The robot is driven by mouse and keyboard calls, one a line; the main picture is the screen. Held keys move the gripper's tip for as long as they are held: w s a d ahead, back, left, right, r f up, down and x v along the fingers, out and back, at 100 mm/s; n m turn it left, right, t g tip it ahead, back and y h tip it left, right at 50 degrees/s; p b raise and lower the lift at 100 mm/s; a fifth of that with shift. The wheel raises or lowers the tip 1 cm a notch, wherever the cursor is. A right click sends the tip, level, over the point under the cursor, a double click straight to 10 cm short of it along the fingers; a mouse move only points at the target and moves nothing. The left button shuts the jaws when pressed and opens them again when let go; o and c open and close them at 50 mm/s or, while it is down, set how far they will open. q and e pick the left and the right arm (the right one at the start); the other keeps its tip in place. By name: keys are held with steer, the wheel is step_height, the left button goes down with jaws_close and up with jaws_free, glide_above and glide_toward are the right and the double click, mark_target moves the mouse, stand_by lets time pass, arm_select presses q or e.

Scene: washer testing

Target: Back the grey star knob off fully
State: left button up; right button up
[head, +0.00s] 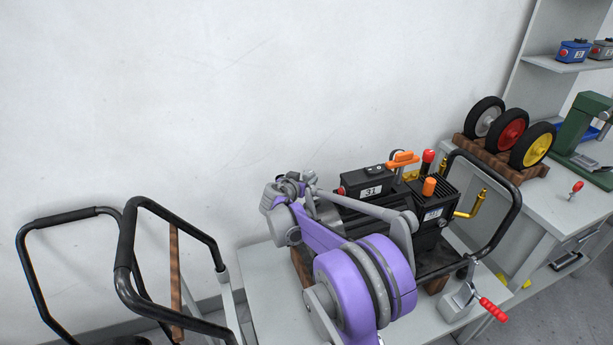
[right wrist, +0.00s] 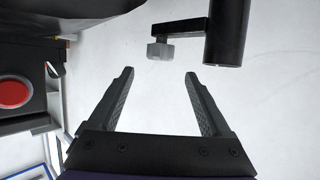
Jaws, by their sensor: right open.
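The grey star knob (right wrist: 160,51) shows in the right wrist view on a short black bracket beside a black tube (right wrist: 227,30). My right gripper (right wrist: 159,75) is open, its two fingers spread just short of the knob, with the knob ahead of the gap between the tips. Nothing is between the fingers. In the head view my purple right arm reaches over the washer (head: 440,205), at the side of its black box marked 31. I cannot make out the knob or the fingertips there. My left gripper is not in view.
A red button (right wrist: 13,93) on a dark box lies left of my right fingers. The washer's black handle (head: 515,205) rises at its right end. A red-handled clamp (head: 490,308) stands on the bench front. Black-handled frames (head: 125,240) stand at left. Wheels (head: 512,130) sit on a rack at right.

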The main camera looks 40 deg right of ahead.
steer(key=shift+v, duration=1.2)
steer(key=m+g+h+p, duration=0.2)
steer(key=m+g, duration=0.3)
steer(key=g, duration=0.1)
glide_toward(307, 173)
steer(key=shift+w+d+f, duration=0.1)
steer(key=shift+w+d, duration=0.55)
steer(key=shift+w, duration=0.05)
steer(key=shift+w+a+m+g, duration=0.1)
steer(key=shift+a+m+g, duration=0.2)
steer(key=shift+m+g, duration=0.15)
arm_select(q)
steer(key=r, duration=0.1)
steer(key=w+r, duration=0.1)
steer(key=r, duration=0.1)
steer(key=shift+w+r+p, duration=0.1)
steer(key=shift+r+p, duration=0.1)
steer(key=shift+p, duration=0.1)
arm_select(e)
steer(key=shift+m+g, duration=0.55)
steer(key=shift+m, duration=0.1)
steer(key=x, duration=1)
steer(key=shift+s, duration=0.2)
